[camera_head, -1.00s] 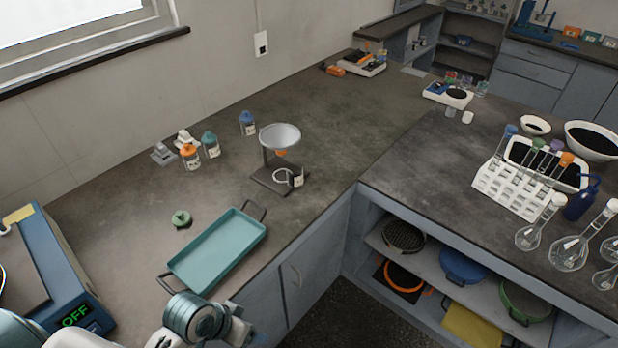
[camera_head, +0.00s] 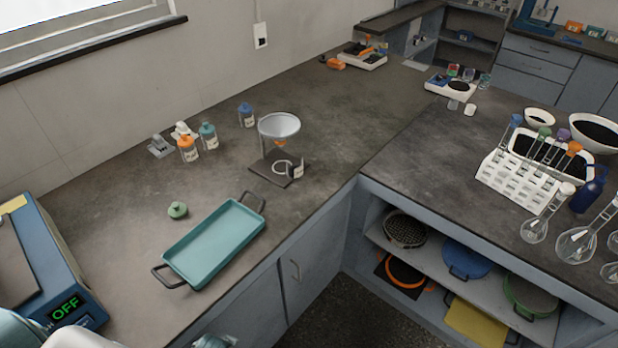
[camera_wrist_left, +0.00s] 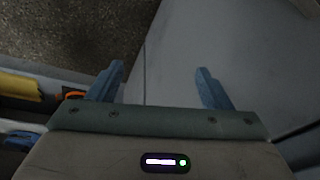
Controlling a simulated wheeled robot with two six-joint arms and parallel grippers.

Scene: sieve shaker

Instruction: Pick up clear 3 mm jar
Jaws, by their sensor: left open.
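Jars with orange (camera_head: 188,150), teal (camera_head: 208,137) and blue (camera_head: 247,116) lids stand upright on the left bench, toward the wall. A small clear labelled jar (camera_head: 298,171) seems to stand at the funnel stand (camera_head: 270,168); its label is too small to read, so I cannot tell which jar is the 3 mm one. My left gripper is open and empty in the left wrist view (camera_wrist_left: 160,70), with floor and grey cabinet fronts behind it. In the head view only a part of my left arm shows at the bottom edge. My right gripper is not in view.
A teal tray (camera_head: 214,243) with dark handles lies near the bench's front edge, a green knob-like lid (camera_head: 178,210) beside it. A blue device (camera_head: 55,260) showing OFF stands at the left. A white tube rack (camera_head: 515,183) and flasks fill the right bench.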

